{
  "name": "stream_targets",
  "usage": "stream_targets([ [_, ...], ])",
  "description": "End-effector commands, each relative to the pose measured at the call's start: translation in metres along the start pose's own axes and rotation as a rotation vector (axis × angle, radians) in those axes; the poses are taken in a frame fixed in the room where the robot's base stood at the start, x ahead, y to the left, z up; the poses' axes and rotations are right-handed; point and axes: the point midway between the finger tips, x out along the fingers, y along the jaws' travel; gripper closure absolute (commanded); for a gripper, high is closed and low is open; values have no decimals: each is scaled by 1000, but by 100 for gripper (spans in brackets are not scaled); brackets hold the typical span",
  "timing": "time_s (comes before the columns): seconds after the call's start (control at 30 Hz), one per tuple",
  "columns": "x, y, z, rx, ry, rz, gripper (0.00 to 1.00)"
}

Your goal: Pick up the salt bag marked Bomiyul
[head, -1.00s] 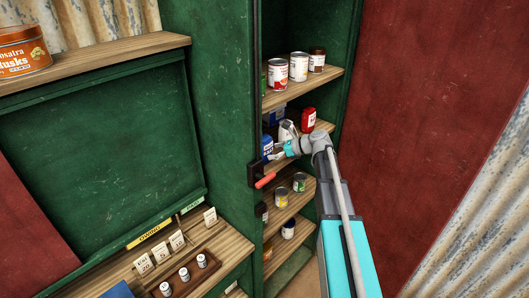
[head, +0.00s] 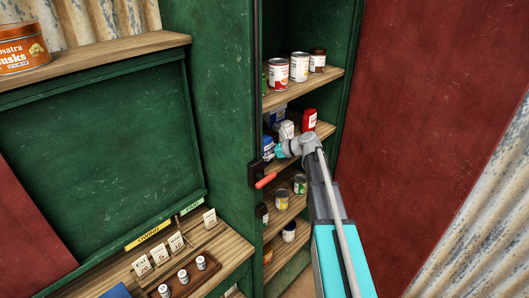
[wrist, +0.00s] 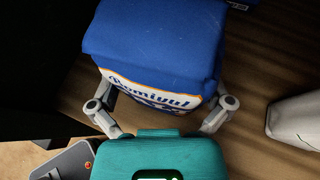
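The blue salt bag with a white label reading Bomiyul stands on a wooden cabinet shelf; in the wrist view the bag (wrist: 150,45) fills the upper middle. In the head view the blue bag (head: 267,143) shows at the shelf's left, partly covered by my gripper (head: 279,152). In the wrist view my gripper (wrist: 161,97) has its two fingers spread wide, one at each side of the bag's labelled near face. The fingertips are partly hidden, and I cannot tell whether they touch the bag.
A white bag (head: 287,130) and a red one (head: 309,118) stand right of the blue bag. Cans (head: 299,67) stand on the shelf above and a yellow can (head: 282,199) below. An orange-red handle (head: 265,181) juts out at the cabinet's left edge.

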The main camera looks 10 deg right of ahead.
Motion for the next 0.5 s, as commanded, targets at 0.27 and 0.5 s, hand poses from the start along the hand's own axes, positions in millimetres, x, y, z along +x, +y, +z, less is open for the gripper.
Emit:
stream_targets([
  [0.27,0,0,0,0,0,0,56],
  [0.5,-1,0,0,1,-1,0,71],
])
